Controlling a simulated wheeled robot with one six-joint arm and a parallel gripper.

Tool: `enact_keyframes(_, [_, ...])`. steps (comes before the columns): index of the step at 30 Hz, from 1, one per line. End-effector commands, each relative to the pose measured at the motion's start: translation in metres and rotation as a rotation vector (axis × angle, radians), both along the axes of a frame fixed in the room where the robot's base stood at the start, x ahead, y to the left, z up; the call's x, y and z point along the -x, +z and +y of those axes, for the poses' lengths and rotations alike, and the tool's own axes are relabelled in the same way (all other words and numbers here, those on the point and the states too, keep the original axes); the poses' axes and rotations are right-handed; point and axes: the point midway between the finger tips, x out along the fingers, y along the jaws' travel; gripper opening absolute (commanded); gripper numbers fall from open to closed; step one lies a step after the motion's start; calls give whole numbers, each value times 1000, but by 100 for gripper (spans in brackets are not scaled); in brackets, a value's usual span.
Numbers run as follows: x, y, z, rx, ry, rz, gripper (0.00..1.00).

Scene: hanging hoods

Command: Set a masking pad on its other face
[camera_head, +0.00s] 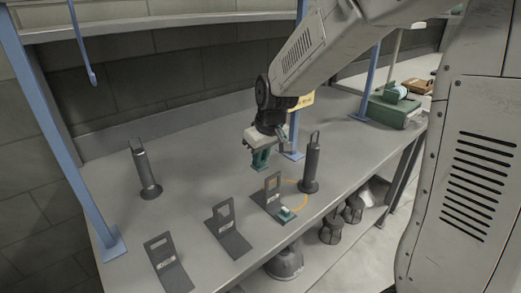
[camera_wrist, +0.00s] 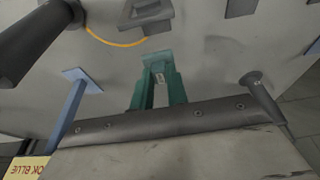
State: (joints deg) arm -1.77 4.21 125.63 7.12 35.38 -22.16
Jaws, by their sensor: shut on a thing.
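My gripper (camera_head: 261,160) hangs above the bench, with green fingers pointing down. In the wrist view its fingers (camera_wrist: 159,68) come together on a small thing with a pale mark (camera_wrist: 160,77). The fingers hide most of it, so I cannot tell for sure whether it is a masking pad. Below and to the right in the head view, a small green block with a white top (camera_head: 286,213) sits at the front of a grey bent plate (camera_head: 273,190). A yellow ring (camera_head: 303,199) is marked on the bench around this spot.
Two more grey bent plates with slots (camera_head: 228,232) (camera_head: 168,264) stand along the front edge. Grey cylinders with top loops stand at left (camera_head: 146,172) and right (camera_head: 311,165). Blue posts (camera_head: 65,130) rise from the bench (camera_head: 205,160). A green machine (camera_head: 393,106) stands behind at right.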

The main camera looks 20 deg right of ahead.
Motion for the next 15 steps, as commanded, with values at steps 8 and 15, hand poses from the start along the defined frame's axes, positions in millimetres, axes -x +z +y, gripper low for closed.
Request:
enact_keyframes(8, [1,-29,-2,-1,-5,2,0])
enact_keyframes(15, [0,-53,-3,0,-5,2,0])
